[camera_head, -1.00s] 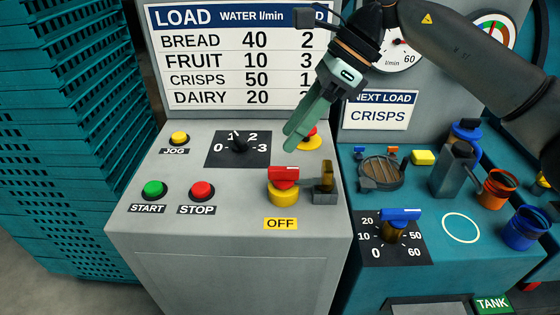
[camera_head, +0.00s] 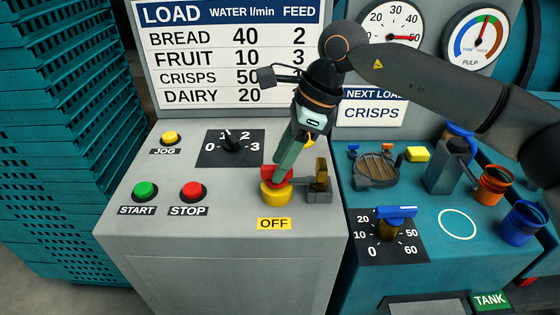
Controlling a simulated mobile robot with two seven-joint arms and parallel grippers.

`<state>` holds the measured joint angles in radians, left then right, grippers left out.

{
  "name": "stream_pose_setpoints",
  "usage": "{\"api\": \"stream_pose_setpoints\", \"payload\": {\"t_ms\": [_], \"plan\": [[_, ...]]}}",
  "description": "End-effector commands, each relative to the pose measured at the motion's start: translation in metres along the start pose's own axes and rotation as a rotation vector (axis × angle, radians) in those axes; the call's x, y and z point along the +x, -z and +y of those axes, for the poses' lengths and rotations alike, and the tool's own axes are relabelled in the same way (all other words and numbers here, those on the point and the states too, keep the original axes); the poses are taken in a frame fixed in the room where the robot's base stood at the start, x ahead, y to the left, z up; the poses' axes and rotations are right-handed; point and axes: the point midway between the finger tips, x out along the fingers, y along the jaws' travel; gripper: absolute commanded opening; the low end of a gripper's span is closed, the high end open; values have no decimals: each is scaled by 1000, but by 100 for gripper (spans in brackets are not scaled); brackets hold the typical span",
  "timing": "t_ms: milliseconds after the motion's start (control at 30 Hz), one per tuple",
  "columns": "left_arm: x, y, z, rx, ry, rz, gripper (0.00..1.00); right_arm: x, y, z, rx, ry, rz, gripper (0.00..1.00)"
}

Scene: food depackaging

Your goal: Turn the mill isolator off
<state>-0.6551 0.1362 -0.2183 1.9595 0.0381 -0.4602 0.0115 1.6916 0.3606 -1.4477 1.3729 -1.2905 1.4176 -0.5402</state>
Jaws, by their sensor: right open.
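The mill isolator is a red handle (camera_head: 271,172) on a round yellow base (camera_head: 276,194), on the grey panel (camera_head: 230,270) above a yellow OFF label (camera_head: 273,224). My right gripper (camera_head: 281,170) points down at the handle, with its green fingers right at it and partly covering it. The fingers look close around the handle, but I cannot tell whether they touch it. The gripper is open. The handle's exact angle is partly hidden. My left gripper is not in view.
A brass piece on a dark block (camera_head: 319,187) stands close right of the isolator. A black dial (camera_head: 232,145), a green START button (camera_head: 145,191) and a red STOP button (camera_head: 193,191) lie left.

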Motion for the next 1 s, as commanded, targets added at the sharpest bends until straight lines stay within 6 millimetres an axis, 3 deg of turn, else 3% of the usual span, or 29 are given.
{"api": "stream_pose_setpoints", "payload": {"t_ms": [400, 833, 1000], "plan": [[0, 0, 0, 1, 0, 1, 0, 9, 0, 0, 1, 0, -1, 49], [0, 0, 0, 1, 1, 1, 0, 8, 0, 0, 1, 0, -1, 0], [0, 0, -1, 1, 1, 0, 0, 8, 0, 0, 1, 0, -1, 0]]}}
